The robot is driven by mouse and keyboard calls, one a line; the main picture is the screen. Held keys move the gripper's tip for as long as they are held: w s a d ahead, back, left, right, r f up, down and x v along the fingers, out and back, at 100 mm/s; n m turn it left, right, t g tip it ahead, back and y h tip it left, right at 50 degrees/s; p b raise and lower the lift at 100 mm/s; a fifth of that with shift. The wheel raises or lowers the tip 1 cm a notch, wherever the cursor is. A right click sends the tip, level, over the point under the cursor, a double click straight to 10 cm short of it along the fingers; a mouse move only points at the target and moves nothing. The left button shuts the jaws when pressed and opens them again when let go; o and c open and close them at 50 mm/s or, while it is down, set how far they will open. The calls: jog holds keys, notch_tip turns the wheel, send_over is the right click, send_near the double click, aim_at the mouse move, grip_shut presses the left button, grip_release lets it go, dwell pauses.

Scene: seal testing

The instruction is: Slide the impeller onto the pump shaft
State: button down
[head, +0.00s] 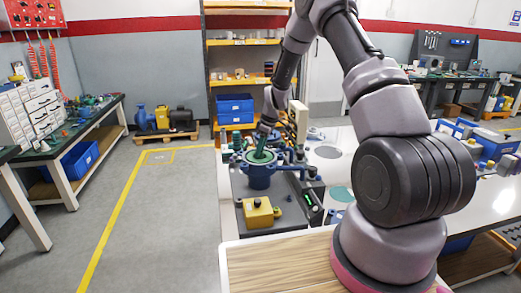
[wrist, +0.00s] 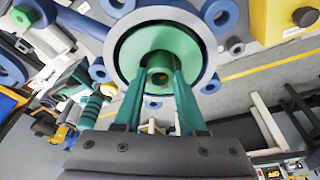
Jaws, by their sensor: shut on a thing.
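My gripper (head: 263,142) points down over the blue pump housing (head: 260,181) on the bench. In the wrist view its two green fingers (wrist: 158,82) are shut on the hub of the green impeller (wrist: 140,42). The impeller appears as a round green disc within the pale ring of the pump housing (wrist: 207,55). In the head view the green disc of the impeller (head: 258,158) shows at the housing's open top. The pump shaft is hidden behind the hub and fingers. I cannot tell how deep the impeller sits or whether it is around the shaft.
A yellow box with a black knob (head: 258,213) stands in front of the housing. Blue pipes and fittings (head: 294,168) are close at its right. A dark device with a green light (head: 312,205) lies at the bench's right side. A white table (head: 480,200) stands farther right.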

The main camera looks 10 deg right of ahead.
jog(key=shift+f, duration=0.35)
dwell(0.8)
jog(key=shift+c, duration=2)
grip_release()
notch_tip(320, 180, up, 9)
